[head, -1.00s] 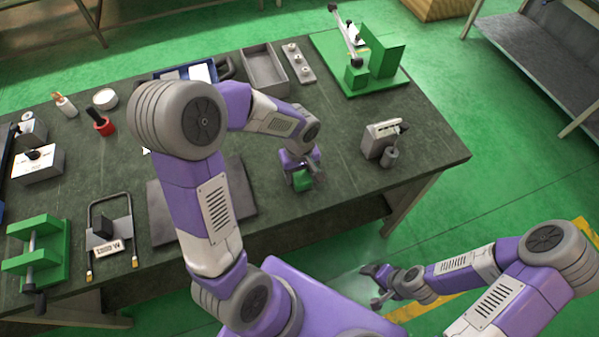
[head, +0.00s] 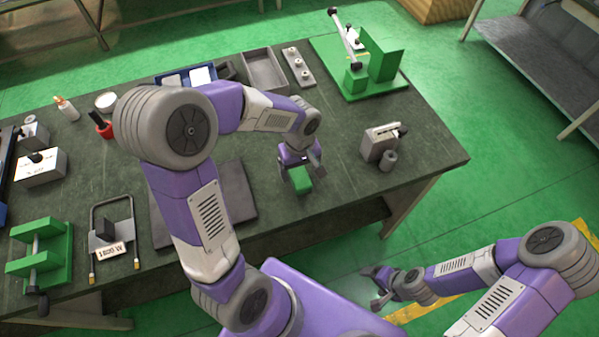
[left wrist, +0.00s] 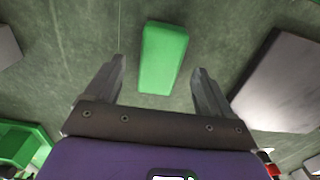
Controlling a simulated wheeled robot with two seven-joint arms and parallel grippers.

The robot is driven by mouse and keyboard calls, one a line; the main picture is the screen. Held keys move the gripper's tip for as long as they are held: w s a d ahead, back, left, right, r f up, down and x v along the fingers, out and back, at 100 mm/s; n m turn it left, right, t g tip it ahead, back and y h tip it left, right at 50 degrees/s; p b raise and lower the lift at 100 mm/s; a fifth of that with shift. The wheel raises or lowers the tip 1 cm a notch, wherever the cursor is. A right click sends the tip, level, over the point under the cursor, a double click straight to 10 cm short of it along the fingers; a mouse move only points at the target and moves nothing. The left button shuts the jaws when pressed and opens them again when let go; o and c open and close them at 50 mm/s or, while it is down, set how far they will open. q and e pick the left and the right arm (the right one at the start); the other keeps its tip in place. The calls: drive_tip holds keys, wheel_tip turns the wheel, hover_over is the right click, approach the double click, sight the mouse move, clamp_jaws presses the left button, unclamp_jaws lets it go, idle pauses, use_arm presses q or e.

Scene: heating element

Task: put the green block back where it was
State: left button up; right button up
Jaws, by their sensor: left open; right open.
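The green block (head: 301,184) lies on the dark tabletop near its front edge, right of a flat dark plate. It also shows in the left wrist view (left wrist: 163,58), lengthwise ahead of the gripper. My left gripper (head: 300,170) is open just behind the block. In the left wrist view the fingers of this gripper (left wrist: 157,85) stand apart on either side of the block's near end, with gaps on both sides; the block is not gripped. My right gripper (head: 377,285) is open and empty, off the table's front edge over the floor.
The flat dark plate (head: 236,190) is partly hidden by my left arm. A grey metal device (head: 380,144) stands to the right. A green fixture (head: 378,58) is at the back right, another green fixture (head: 40,255) at the front left.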

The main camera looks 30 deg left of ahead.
sight(300, 175)
use_arm(q)
wheel_tip(300, 175, up, 8)
drive_tip(key=p, duration=0.1)
drive_tip(key=shift+p, duration=0.35)
use_arm(e)
wheel_tip(300, 175, up, 2)
drive_tip(key=shift+r, duration=0.1)
use_arm(q)
drive_tip(key=shift+r, duration=0.1)
